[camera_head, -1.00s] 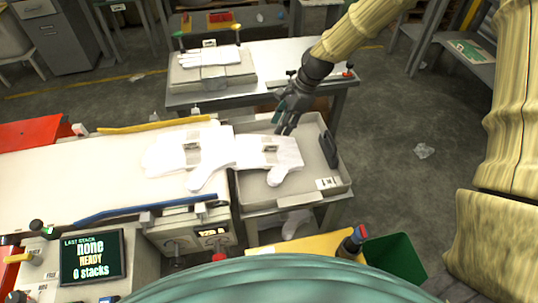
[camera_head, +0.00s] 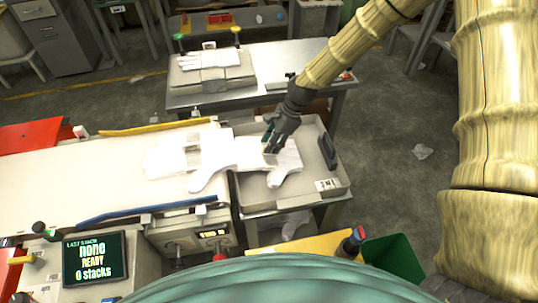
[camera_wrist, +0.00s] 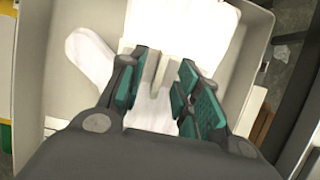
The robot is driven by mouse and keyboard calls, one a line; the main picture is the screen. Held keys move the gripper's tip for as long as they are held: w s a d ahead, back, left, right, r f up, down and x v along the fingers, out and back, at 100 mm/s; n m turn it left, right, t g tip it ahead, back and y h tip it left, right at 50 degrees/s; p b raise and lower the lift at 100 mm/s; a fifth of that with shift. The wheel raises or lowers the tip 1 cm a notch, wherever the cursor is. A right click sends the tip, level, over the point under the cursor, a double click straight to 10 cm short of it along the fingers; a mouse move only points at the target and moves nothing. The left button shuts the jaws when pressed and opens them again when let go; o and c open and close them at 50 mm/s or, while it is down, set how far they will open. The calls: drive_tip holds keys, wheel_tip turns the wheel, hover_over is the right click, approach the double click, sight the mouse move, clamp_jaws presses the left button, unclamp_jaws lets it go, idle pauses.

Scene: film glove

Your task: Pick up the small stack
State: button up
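Two white glove stacks lie side by side. The left glove stack (camera_head: 180,150) is on the white belt top and has a grey band around it. The right glove stack (camera_head: 290,160) reaches into the grey tray (camera_head: 335,185), with its thumb part toward the front. I cannot tell from size which is the small stack. My gripper (camera_head: 271,143) is over the right stack, pointing down. In the wrist view my gripper (camera_wrist: 168,72) has its green-padded fingers apart, with a grey band (camera_wrist: 157,72) between them over white glove material (camera_wrist: 180,22). Contact with the stack cannot be told.
A yellow rail (camera_head: 155,126) and a blue rail (camera_head: 145,212) edge the belt. A dark upright piece (camera_head: 328,153) stands at the tray's right side. A table behind holds another glove stack (camera_head: 210,57).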

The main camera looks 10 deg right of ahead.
sight(266, 156)
drive_tip(key=shift+x, duration=1.3)
clamp_jaws()
